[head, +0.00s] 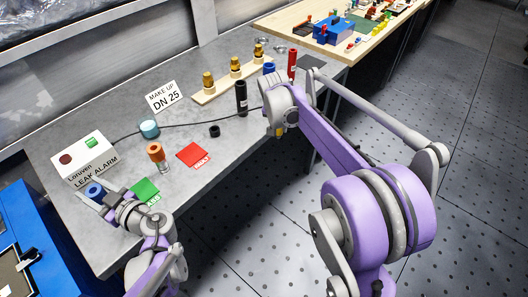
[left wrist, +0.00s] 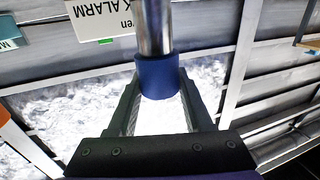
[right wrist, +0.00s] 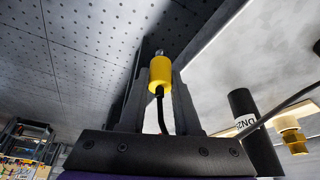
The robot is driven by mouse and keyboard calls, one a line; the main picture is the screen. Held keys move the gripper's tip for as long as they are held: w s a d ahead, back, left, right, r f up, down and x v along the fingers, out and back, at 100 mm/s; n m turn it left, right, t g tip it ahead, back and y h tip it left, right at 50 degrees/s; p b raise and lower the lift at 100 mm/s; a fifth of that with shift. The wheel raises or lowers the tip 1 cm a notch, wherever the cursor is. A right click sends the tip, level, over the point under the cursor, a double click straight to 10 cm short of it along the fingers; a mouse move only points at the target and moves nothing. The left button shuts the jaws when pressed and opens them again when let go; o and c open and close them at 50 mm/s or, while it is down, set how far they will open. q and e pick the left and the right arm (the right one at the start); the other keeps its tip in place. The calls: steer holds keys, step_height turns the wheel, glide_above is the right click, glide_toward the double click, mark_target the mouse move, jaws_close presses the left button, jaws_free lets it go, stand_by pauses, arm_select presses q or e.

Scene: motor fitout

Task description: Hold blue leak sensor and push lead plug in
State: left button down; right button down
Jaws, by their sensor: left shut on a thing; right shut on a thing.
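The blue leak sensor (head: 94,189) is in the jaws of my left gripper (head: 97,193), at the front left of the bench beside the alarm box. In the left wrist view the blue collar (left wrist: 157,76) sits between both fingers, with a metal cylinder extending from it. My right gripper (right wrist: 158,75) is shut on the yellow lead plug (right wrist: 160,73), which has a metal tip and a black lead. In the head view the yellow plug (head: 279,133) is partly hidden below my right wrist, near the bench's front edge. Sensor and plug are well apart.
The white leak alarm box (head: 91,172) stands at left, with a black lead running right across the bench (head: 110,98). An orange-topped fitting (head: 156,153), green card (head: 146,191), red card (head: 194,154), black ring (head: 214,131), and black cylinder (head: 241,98) stand or lie between the grippers.

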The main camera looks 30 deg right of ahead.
steer(key=w+a+r, duration=0.8)
steer(key=a, duration=0.4)
step_height(320, 180, up, 9)
steer(key=n+t+y, duration=0.1)
steer(key=n, duration=0.3)
glide_above(95, 185)
steer(key=s, duration=0.1)
steer(key=shift+s+a+f, duration=0.2)
steer(key=shift+a, duration=0.25)
steer(key=shift+f, duration=1.85)
steer(key=shift+f, duration=1.5)
